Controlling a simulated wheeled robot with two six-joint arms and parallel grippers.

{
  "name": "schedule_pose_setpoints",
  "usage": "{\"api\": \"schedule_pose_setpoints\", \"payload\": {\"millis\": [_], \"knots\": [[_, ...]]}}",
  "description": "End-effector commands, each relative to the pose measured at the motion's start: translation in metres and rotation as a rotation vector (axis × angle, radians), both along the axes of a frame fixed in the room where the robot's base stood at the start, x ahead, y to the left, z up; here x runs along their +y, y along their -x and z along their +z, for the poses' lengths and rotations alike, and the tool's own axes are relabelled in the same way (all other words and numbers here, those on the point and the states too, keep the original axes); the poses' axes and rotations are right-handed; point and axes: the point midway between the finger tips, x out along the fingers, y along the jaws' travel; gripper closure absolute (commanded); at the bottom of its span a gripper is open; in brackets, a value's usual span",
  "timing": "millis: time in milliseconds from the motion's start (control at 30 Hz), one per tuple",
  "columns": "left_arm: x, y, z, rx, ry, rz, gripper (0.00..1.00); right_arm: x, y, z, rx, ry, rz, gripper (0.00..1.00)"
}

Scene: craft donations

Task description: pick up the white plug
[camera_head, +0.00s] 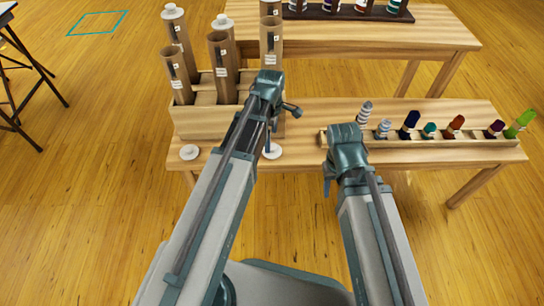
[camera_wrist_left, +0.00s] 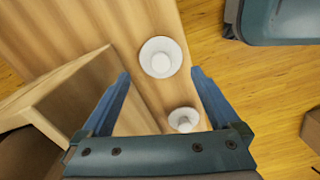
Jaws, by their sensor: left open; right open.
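Two white plugs, each a round disc with a raised knob, lie on the front strip of the wooden table. One plug (camera_head: 189,152) is at the table's front left; the other plug (camera_head: 273,152) is further right, just beyond my left gripper's fingers. My left gripper (camera_head: 280,128) is open and empty above the table, beside the tube box. In the left wrist view, one plug (camera_wrist_left: 160,57) shows between the open fingertips (camera_wrist_left: 160,73), and another plug (camera_wrist_left: 183,119) shows nearer the palm. My right gripper (camera_head: 331,178) is open, near the table's front edge.
A wooden box (camera_head: 200,122) holding several upright brown tubes stands behind the plugs; some tubes have white plugs on top. A long wooden tray (camera_head: 440,141) with several coloured pieces lies to the right. A second table (camera_head: 365,28) stands behind.

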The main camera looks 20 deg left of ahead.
Motion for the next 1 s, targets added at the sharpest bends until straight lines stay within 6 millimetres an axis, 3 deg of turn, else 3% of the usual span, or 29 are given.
{"api": "schedule_pose_setpoints", "payload": {"millis": [367, 733, 1000], "knots": [[-0.001, 0.0, -0.012, 0.0, 0.0, 0.0, 0.03, 0.0, 0.0, -0.012, -0.001, 0.002, 0.001, 0.5], [-0.004, 0.002, -0.054, 0.001, -0.001, 0.0, 0.03, 0.0, -0.001, -0.054, -0.002, 0.001, 0.006, 0.5], [-0.004, 0.002, -0.055, 0.001, -0.001, 0.0, 0.03, 0.0, -0.001, -0.055, -0.001, 0.0, 0.008, 0.5]]}}
